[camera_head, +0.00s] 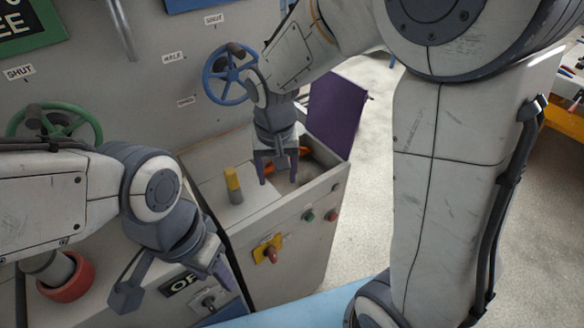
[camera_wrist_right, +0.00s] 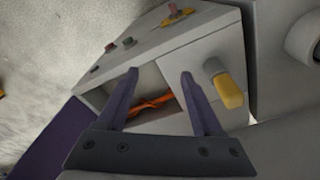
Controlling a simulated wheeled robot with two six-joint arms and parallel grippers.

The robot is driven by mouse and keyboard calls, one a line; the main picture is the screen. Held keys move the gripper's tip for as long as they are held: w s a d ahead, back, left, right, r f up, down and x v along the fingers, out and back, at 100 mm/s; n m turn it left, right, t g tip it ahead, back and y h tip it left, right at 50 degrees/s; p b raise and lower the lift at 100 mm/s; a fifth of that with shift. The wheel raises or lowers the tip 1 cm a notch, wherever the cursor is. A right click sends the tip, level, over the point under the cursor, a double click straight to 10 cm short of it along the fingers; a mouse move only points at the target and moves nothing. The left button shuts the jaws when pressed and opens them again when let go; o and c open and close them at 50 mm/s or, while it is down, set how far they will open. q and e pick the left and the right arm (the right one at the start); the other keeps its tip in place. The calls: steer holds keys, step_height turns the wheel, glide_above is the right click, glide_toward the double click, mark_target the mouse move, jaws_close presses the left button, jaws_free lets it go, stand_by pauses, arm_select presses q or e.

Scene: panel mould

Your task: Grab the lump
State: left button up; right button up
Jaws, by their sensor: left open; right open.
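An orange, strand-like thing (camera_head: 304,151) lies inside the open bin (camera_head: 318,190) in the cabinet top. It also shows in the right wrist view (camera_wrist_right: 152,106), between and beyond my fingers. I cannot tell whether it is the lump; no other clear lump shows. My right gripper (camera_head: 278,181) is open and empty, pointing down over the bin opening, with its purple fingers spread (camera_wrist_right: 160,74). The fingers and the bin wall hide part of the inside. My left gripper (camera_head: 217,266) is open at the lower left, away from the bin, near the front panel.
A yellow-topped grey handle (camera_head: 233,184) stands on the cabinet top left of the bin. A purple lid (camera_head: 337,113) stands open behind it. A blue handwheel (camera_head: 229,74) and a green one (camera_head: 55,124) are on the wall. Knobs (camera_head: 270,253) line the cabinet front.

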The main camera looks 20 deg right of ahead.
steer(key=w+d+f+m, duration=0.4)
steer(key=w+d+m, duration=0.1)
steer(key=w+d, duration=0.35)
steer(key=h, duration=0.1)
glide_above(305, 175)
steer(key=s, duration=0.1)
steer(key=shift+m, duration=0.3)
step_height(305, 175, down, 4)
steer(key=shift+a+f, duration=0.15)
steer(key=shift+f, duration=0.1)
steer(key=shift+w+f+p, duration=0.15)
steer(key=shift+f+p, duration=0.2)
steer(key=shift+f, duration=0.65)
steer(key=shift+w+f+p, duration=0.2)
steer(key=shift+f+p, duration=0.15)
steer(key=shift+f, duration=0.7)
steer(key=shift+w+f+p, duration=0.15)
steer(key=shift+f+p, duration=0.2)
steer(key=shift+f, duration=0.65)
steer(key=shift+c, duration=0.3)
jaws_close()
